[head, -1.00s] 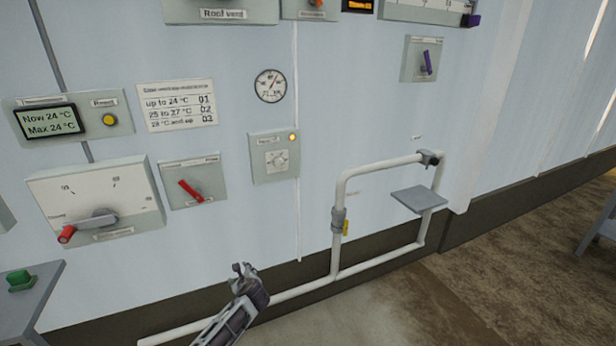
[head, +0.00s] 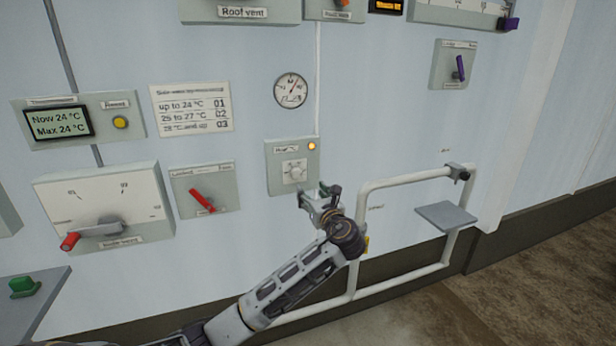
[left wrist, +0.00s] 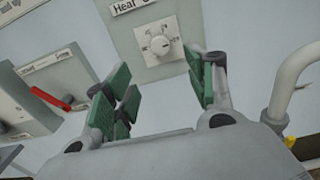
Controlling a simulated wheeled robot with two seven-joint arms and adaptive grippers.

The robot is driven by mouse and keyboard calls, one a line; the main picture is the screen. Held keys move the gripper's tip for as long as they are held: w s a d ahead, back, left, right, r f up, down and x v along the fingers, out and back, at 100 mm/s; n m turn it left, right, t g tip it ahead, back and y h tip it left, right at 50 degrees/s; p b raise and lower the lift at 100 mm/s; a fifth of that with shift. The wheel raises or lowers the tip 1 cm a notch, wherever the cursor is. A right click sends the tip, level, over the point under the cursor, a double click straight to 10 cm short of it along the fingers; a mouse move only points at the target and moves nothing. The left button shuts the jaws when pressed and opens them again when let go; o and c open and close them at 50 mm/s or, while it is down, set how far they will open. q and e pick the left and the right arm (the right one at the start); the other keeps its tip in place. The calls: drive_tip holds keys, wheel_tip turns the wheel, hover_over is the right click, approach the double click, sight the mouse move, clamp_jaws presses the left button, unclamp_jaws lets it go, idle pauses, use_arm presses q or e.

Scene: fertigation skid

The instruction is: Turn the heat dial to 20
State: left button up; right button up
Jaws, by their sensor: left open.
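The heat dial (head: 294,172) is a small round white knob on a grey-green wall panel (head: 275,184), below a "Heat" label and a lit amber lamp (head: 311,146). In the left wrist view the dial (left wrist: 160,45) shows at the top, beyond the fingers, with scale marks around it. Its setting is too small to read surely. My left gripper (head: 317,195) is just below and right of the panel, apart from the dial. In the left wrist view its green-padded fingers (left wrist: 165,90) are spread and empty. My right gripper is not in view.
A red lever switch (head: 203,200) is left of the heat panel. A larger panel with a red-tipped handle (head: 85,234) is further left. A white pipe loop (head: 415,180) with a grey shelf (head: 446,216) stands to the right. A gauge (head: 291,91) is above.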

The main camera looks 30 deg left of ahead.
sight(297, 174)
use_arm(q)
drive_tip(key=shift+a, duration=0.1)
idle(0.3)
drive_tip(key=x, duration=1.2)
drive_tip(key=shift+w+b, duration=0.1)
drive_tip(key=shift+b, duration=0.3)
drive_tip(key=shift+x, duration=0.8)
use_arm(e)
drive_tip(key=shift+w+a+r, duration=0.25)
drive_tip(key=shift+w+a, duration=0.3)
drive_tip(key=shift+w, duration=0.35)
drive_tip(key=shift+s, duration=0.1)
use_arm(q)
drive_tip(key=c, duration=1)
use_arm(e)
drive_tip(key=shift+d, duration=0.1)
